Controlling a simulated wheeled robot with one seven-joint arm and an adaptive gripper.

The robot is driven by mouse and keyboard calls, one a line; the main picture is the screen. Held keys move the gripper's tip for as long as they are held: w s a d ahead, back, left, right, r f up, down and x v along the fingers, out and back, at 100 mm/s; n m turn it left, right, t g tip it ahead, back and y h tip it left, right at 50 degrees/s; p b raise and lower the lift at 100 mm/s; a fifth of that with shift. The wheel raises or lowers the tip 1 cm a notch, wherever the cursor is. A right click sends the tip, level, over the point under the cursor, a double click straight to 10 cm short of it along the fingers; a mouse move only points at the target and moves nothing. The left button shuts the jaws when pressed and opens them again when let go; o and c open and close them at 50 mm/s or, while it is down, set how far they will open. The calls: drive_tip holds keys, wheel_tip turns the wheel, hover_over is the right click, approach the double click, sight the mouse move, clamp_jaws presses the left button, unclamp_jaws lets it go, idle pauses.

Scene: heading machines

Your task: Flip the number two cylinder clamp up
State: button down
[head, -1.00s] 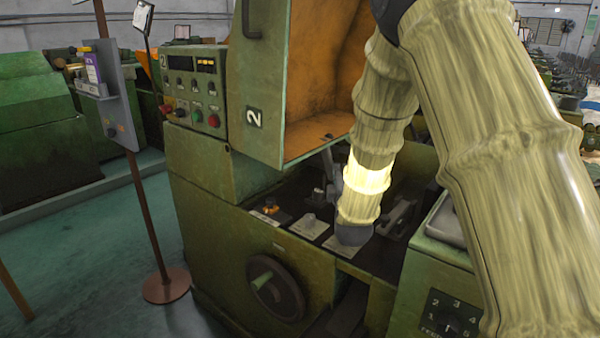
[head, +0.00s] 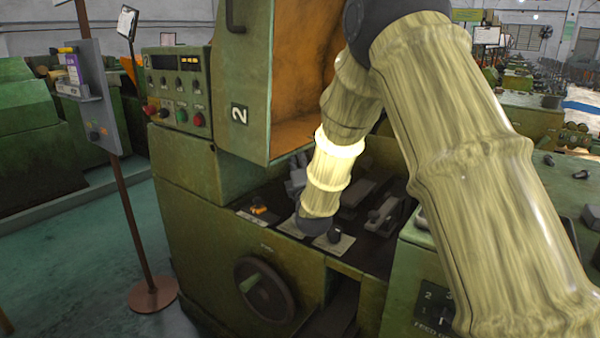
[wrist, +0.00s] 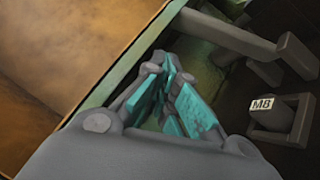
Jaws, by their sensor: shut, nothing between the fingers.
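My gripper (wrist: 168,80) shows in the wrist view with its teal-padded fingers closed together and nothing between them. It lies beside the orange inner face of the hood. Just beyond and right of the fingertips is a grey lever-like bar (wrist: 235,36) with a crosswise end piece. A block with a white M8 label (wrist: 262,104) sits right of the gripper, apart from it. In the head view, grey clamp-like parts (head: 355,196) lie in the machine bed right of my wrist. I cannot tell which part is the number two clamp. My wrist hides part of the bed.
A control panel (head: 180,90) is at left, a handwheel (head: 265,288) in front. A knob on a plate (head: 335,235) stands near my wrist. A signpost (head: 125,190) stands left.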

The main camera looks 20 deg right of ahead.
drive_tip(key=shift+w+d+r, duration=0.45)
drive_tip(key=shift+w+d, duration=0.3)
drive_tip(key=shift+w+d+r, duration=0.4)
drive_tip(key=shift+w+d, duration=0.35)
drive_tip(key=shift+w+r, duration=0.1)
